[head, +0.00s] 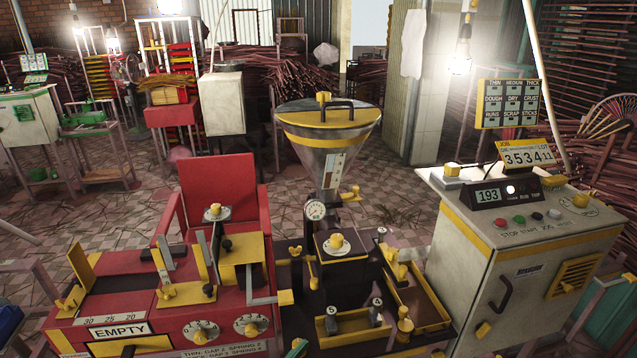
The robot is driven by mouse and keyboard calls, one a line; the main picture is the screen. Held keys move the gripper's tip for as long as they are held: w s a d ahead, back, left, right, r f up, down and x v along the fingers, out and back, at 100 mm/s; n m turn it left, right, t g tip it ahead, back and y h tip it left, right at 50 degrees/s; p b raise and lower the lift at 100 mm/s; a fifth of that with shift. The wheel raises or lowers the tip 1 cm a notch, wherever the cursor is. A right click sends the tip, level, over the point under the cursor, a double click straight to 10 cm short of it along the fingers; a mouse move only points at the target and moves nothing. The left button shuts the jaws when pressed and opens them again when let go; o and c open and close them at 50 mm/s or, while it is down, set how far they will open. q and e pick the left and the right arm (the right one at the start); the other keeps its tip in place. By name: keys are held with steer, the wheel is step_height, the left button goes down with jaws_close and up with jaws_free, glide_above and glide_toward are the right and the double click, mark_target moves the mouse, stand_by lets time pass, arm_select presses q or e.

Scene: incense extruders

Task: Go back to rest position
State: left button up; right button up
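Neither of my grippers shows in the head view, and no arm of mine can be made out. In front of me stands an extruder machine with a metal funnel hopper (328,140) closed by a yellow lid with a dark handle. A round gauge (316,210) sits below the hopper. To the left is a red machine body (215,312) with dials, and a plate on it reads "EMPTY" (120,331).
A yellow-edged tray (425,305) lies right of the hopper base. A sign board (508,104) and a number card (527,157) stand above the cabinet. Behind are a tiled floor (400,185), a red stand (172,115), a green-topped bench (88,118) and stacked sticks. A bulb (460,60) hangs at right.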

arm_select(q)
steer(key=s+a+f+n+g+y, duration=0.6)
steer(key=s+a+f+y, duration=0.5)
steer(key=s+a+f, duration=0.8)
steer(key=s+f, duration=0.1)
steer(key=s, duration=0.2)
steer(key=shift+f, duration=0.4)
